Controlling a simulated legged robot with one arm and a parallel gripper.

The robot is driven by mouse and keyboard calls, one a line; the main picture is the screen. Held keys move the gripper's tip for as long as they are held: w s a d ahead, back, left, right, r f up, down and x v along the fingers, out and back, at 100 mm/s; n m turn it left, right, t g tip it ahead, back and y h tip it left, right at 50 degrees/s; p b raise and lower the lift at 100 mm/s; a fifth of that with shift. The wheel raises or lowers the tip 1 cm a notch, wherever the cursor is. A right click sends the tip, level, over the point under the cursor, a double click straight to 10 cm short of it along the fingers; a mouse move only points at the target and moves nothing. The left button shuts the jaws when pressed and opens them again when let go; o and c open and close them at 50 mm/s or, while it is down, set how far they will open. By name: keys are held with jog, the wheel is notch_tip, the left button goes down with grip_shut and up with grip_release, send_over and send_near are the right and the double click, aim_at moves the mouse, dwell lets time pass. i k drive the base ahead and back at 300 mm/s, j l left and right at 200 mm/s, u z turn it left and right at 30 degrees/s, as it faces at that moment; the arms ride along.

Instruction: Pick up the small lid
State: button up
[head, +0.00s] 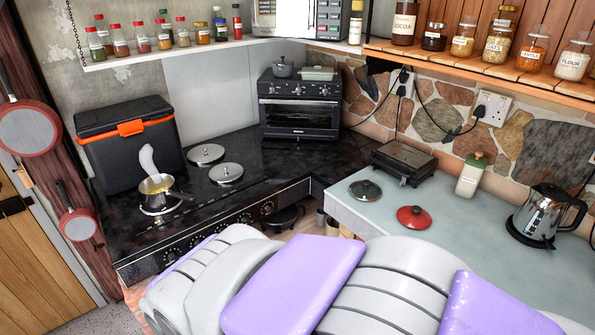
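Two lids lie on the pale countertop (480,255) at the right. One is a red lid (414,217) with a dark knob. The other, behind it and to its left, is a round dark lid (366,190) with a metal rim. They are apart, and I cannot tell which is the small lid. My grey and purple arm links fill the lower foreground and hide part of the counter's front.
Right of the lids are a soap bottle (470,175) and a kettle (545,215); behind them is a dark grill (403,160).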

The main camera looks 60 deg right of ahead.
aim_at(364, 190)
jog(key=z, duration=2.3)
